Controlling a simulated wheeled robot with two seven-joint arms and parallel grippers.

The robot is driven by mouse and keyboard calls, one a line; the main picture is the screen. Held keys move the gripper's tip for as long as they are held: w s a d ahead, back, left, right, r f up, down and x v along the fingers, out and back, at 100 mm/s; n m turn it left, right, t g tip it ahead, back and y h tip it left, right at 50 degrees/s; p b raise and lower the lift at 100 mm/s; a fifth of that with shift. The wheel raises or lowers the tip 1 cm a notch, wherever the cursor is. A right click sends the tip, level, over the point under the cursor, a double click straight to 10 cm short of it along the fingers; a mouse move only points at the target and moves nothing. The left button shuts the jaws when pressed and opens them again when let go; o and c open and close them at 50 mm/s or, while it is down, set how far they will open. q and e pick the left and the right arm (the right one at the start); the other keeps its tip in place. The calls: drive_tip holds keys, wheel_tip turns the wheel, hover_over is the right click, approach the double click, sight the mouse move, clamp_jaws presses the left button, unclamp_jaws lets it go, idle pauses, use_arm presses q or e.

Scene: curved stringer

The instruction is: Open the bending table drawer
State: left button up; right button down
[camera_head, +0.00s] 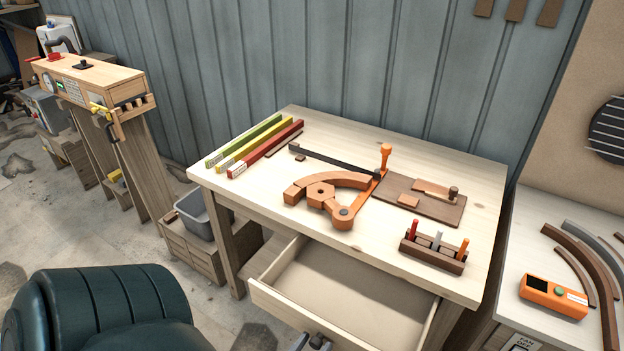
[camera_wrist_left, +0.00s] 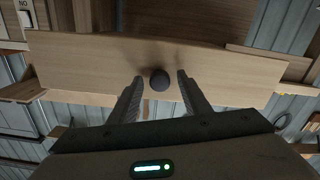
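The bending table (camera_head: 245,180) is a pale wooden workbench in the head view. Its drawer (camera_head: 345,285) is pulled well out at the front, and its bare inside shows empty. In the left wrist view the drawer front (camera_wrist_left: 90,70) is a pale board with a round dark knob (camera_wrist_left: 159,80). My left gripper (camera_wrist_left: 158,82) is open, with a finger on each side of the knob and a gap visible beside it. In the head view my left gripper (camera_head: 314,342) is at the bottom edge, just in front of the drawer front, partly cut off. My right gripper is not in view.
An orange bending jig (camera_head: 345,212), coloured bars (camera_head: 262,150) and a small tool rack (camera_head: 433,252) are on the tabletop. A side bench at right holds an orange meter (camera_head: 553,297). A dark green padded shape (camera_head: 100,305) fills the lower left. A grey bin (camera_head: 196,212) stands left.

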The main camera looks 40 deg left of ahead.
use_arm(q)
drive_tip(key=shift+s, duration=0.1)
idle(0.4)
drive_tip(key=b+v, duration=0.4)
drive_tip(key=v, duration=1.3)
drive_tip(key=shift+b, duration=0.4)
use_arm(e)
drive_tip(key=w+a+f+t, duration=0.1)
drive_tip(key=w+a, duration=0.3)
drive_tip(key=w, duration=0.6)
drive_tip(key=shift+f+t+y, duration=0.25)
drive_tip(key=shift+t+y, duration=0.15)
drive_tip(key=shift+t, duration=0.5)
use_arm(q)
drive_tip(key=shift+s+f, duration=0.1)
drive_tip(key=shift+f, duration=0.05)
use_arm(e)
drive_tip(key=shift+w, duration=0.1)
